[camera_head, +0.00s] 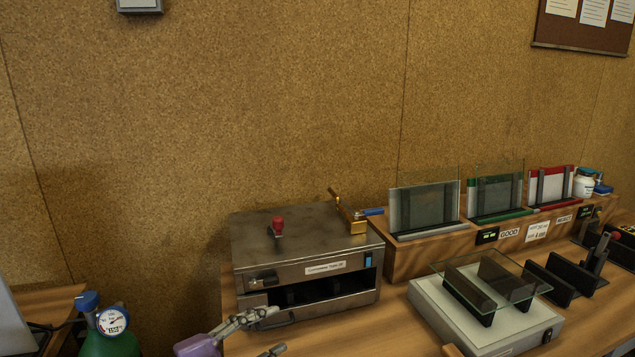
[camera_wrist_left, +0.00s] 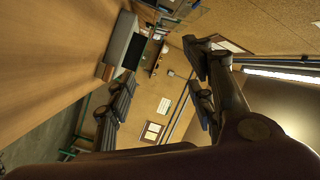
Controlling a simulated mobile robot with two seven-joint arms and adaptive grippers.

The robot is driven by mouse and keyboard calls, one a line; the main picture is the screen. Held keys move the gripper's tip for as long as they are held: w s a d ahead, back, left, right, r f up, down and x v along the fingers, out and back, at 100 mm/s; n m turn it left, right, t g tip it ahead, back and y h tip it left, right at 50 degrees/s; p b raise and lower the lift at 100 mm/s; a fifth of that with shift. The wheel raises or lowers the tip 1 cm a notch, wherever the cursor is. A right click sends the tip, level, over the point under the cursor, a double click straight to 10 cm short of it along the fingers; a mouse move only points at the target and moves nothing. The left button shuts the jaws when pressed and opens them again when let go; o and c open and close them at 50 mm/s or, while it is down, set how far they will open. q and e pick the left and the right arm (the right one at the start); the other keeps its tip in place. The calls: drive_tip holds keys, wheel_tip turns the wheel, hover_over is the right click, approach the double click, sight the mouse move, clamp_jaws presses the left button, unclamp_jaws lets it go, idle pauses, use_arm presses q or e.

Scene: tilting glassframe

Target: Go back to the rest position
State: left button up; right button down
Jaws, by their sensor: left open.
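My left gripper (camera_head: 272,333) is at the bottom of the head view, in front of the metal oven-like box (camera_head: 305,252). Its two fingers are spread apart with nothing between them. It is low and close to the box's dark front opening; I cannot tell whether it touches the box. Dark gripper parts also show in the left wrist view, with no object held. My right gripper is not in view.
A clear glass pane (camera_head: 508,272) lies across black supports on a white device (camera_head: 487,322). Framed panes stand in a wooden rack (camera_head: 412,258) behind. A green bottle with a gauge (camera_head: 112,321) stands at lower left.

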use_arm(q)
drive_tip(key=s+a+f+n+t+y, duration=0.3)
drive_tip(key=a+f+n+t+y, duration=0.35)
drive_tip(key=a+n+y, duration=0.5)
drive_tip(key=s+a+f+n+g+y, duration=0.2)
drive_tip(key=s+f+n+g, duration=0.15)
drive_tip(key=s+f, duration=0.3)
drive_tip(key=s+a+f+n+g+y, duration=0.3)
drive_tip(key=s+f+n, duration=0.15)
drive_tip(key=s, duration=0.25)
drive_tip(key=s+d+f+n+g+h, duration=0.1)
drive_tip(key=s+f+g, duration=0.15)
drive_tip(key=s, duration=0.55)
drive_tip(key=s+d+f+g, duration=0.15)
drive_tip(key=s+g, duration=0.25)
drive_tip(key=s, duration=0.5)
drive_tip(key=s+f+n+g+h, duration=0.1)
drive_tip(key=s+f+g, duration=0.15)
drive_tip(key=s, duration=0.55)
drive_tip(key=w+d+f+t+h+p, duration=0.1)
drive_tip(key=w+d+f+t, duration=0.3)
drive_tip(key=w+f+t, duration=0.2)
wheel_tip(320, 180, down, 3)
drive_tip(key=w, duration=0.2)
drive_tip(key=shift+w+d+m+t, duration=0.2)
drive_tip(key=shift+w+m+t, duration=0.15)
drive_tip(key=shift+w+t, duration=0.05)
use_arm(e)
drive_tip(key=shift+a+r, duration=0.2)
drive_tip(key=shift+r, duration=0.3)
